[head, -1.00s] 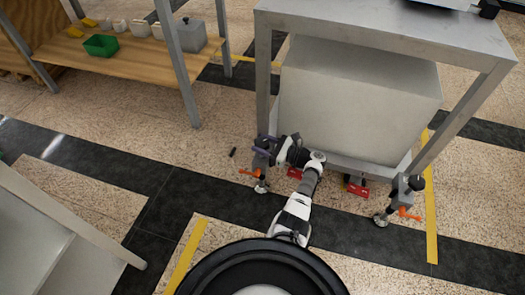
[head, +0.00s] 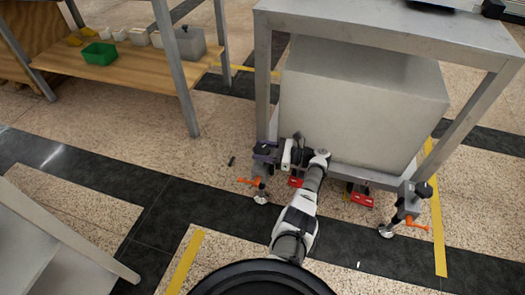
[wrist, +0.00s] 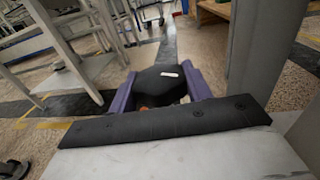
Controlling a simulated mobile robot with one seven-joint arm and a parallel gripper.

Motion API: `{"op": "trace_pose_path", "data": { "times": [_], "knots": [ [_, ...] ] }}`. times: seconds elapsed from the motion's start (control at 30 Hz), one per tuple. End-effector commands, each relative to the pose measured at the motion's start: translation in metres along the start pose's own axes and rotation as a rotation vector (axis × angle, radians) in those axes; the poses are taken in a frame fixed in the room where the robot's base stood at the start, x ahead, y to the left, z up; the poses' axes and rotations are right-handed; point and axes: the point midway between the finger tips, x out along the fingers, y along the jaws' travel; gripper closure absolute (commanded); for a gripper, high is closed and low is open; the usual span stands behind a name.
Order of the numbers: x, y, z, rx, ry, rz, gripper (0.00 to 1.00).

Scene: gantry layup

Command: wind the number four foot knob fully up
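A dark foot knob (head: 262,149) tops the left front foot of the metal frame, with an orange lever (head: 250,182) and a round pad (head: 261,198) below it. My gripper (head: 265,154) is at this knob, its purple fingers around it. In the wrist view the black knob (wrist: 160,84), with a white mark on top, sits between the two purple fingers of my gripper (wrist: 160,90), which appear to touch its sides. The knob's lower part is hidden. No foot number is readable.
A large grey block (head: 360,110) fills the space under the frame's top (head: 390,35). Red parts (head: 361,196) sit low behind the feet. A wooden shelf (head: 120,68) with a green bin (head: 99,54) stands left. Open floor lies in front.

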Motion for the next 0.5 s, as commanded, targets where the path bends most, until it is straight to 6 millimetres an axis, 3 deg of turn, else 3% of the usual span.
{"op": "trace_pose_path", "data": {
  "times": [0.03, 0.17, 0.5],
  "knots": [
    [0.0016, -0.0001, 0.0009, -0.001, -0.001, 0.002, 0.46],
    [0.0012, -0.0001, 0.0006, -0.001, -0.001, 0.001, 0.29],
    [-0.0031, -0.0004, 0.0000, 0.000, -0.001, -0.001, 0.29]
  ]
}}
